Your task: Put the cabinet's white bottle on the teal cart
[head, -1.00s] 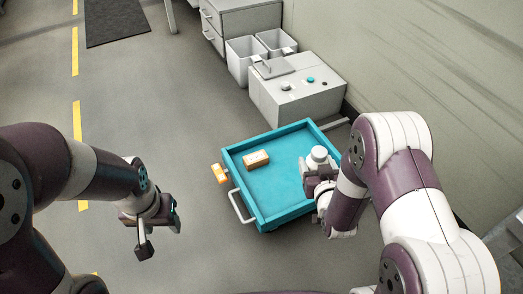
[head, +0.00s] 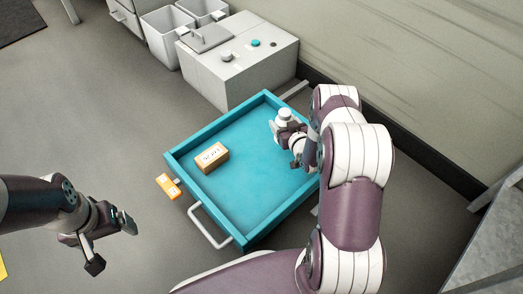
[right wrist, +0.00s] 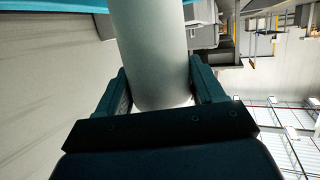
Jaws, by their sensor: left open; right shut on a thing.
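The white bottle (head: 285,115) is in my right gripper (head: 287,127), over the far right part of the teal cart (head: 183,147) in the head view. The right wrist view shows the bottle (right wrist: 150,55) between the two fingers of my right gripper (right wrist: 158,92), which is shut on it. The gripper hides part of the bottle in the head view, and I cannot tell whether its base touches the cart's tray. My left gripper (head: 113,240) is open and empty, over the floor left of the cart. The cabinet the bottle came from cannot be identified.
A brown box (head: 212,158) lies in the cart's tray at the left. An orange item (head: 168,186) is outside the cart's left edge, near the handle (head: 207,226). A white box unit (head: 240,75) and bins (head: 168,38) stand behind. The tray's middle is clear.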

